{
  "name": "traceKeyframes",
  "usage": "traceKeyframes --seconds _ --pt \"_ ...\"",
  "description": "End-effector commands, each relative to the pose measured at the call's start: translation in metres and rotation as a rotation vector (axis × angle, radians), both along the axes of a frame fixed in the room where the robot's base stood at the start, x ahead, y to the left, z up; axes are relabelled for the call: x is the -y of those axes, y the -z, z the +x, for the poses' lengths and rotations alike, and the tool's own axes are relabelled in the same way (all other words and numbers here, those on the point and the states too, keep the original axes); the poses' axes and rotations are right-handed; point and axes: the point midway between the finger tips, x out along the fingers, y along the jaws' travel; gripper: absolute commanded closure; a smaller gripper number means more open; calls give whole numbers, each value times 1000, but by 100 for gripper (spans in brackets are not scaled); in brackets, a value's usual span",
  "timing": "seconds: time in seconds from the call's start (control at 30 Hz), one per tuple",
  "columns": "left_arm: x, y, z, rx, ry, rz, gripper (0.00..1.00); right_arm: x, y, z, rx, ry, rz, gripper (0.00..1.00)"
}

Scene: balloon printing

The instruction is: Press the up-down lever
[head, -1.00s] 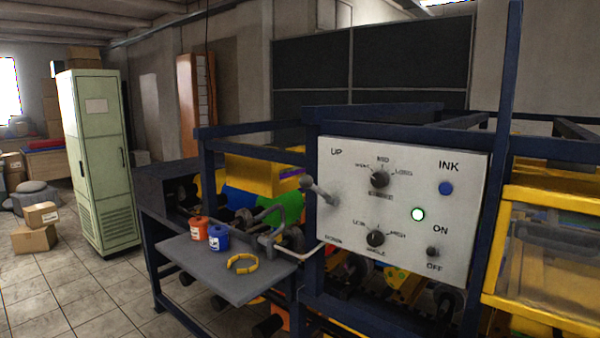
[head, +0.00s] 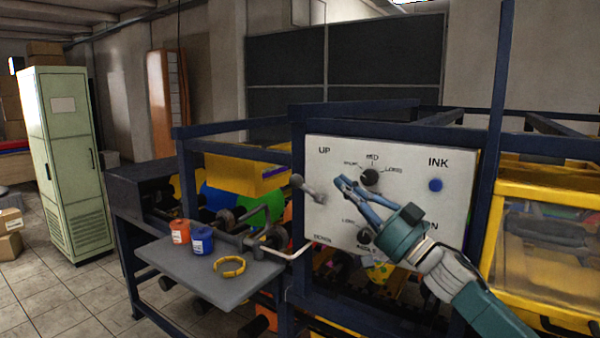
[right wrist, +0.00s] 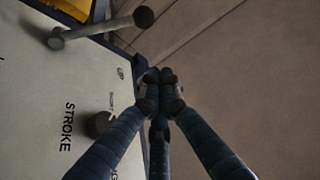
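The grey up-down lever (head: 311,190) sticks out from the left edge of the white control panel (head: 456,165), below the word UP and above the word DOWN. Its round knob (head: 297,180) points out to the left. My right gripper (head: 344,184) is in front of the panel, just right of the lever and apart from it. Its fingertips (right wrist: 160,88) are together with nothing between them. In the right wrist view the lever (right wrist: 95,30) lies up and left of the fingertips. My left gripper is out of view.
My arm hides the panel's lower right. A grey shelf (head: 205,277) holds an orange pot (head: 180,231), a blue pot (head: 202,240) and a yellow ring (head: 230,266).

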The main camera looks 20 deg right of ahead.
Motion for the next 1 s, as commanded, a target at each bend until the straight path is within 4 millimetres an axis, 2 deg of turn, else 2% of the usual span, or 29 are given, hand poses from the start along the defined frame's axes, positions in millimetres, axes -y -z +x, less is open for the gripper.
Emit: traceKeyframes --seconds 0.1,0.53,0.67,1.0 --pt "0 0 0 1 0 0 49 -2 -11 -5 13 -21 1 100" --pt "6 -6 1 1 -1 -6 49 -5 -18 1 14 -22 5 100" --pt "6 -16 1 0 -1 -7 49 -14 -29 15 15 -24 6 100" --pt "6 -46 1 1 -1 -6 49 -44 -60 67 14 -22 5 100"
